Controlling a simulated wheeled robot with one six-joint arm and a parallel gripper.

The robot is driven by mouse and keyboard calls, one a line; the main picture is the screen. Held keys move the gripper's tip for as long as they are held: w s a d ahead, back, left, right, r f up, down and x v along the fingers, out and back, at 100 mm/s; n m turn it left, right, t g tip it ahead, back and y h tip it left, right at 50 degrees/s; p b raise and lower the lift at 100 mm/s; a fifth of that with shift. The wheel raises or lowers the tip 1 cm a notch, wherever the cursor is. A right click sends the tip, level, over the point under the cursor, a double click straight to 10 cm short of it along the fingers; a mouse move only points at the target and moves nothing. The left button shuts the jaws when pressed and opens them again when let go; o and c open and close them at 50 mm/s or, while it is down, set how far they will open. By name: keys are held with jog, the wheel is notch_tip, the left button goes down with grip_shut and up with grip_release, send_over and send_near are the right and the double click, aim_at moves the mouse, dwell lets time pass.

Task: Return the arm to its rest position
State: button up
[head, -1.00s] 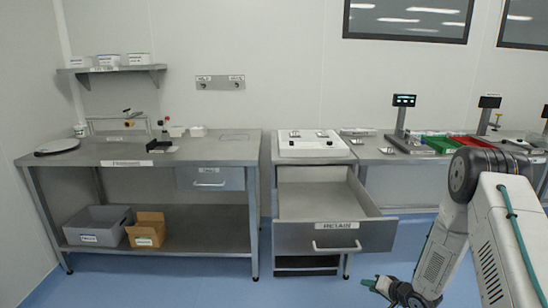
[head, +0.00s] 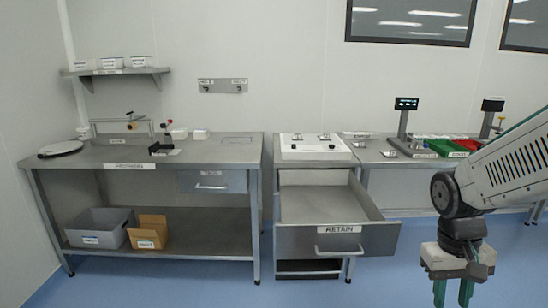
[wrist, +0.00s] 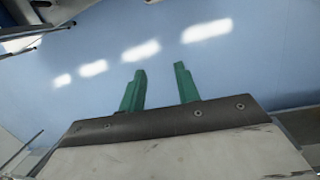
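My gripper (head: 453,291) hangs at the lower right in the head view, pointing down, to the right of the open drawer. Its two green fingers stand apart with nothing between them. The wrist view also shows my gripper (wrist: 158,88) with its fingers spread and empty over the blue floor (wrist: 235,65). My arm (head: 500,170) comes in from the right edge of the head view and bends down at the elbow.
The drawer labelled RETAIN (head: 335,242) is pulled out, and its visible inside looks empty. A workbench (head: 225,150) stands at left, with a grey bin (head: 100,228) and a cardboard box (head: 148,232) on its lower shelf. Scales and trays (head: 432,147) stand on the right bench.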

jog(key=s+a+r+t, duration=0.1)
jog(key=s+a+r, duration=0.2)
jog(key=s+r, duration=0.2)
jog(key=s+a+r+n+t+y, duration=0.1)
jog(key=s+a+r+t, duration=0.1)
jog(key=s+r, duration=0.3)
jog(key=shift+s+a, duration=0.7)
jog(key=shift+a, duration=0.2)
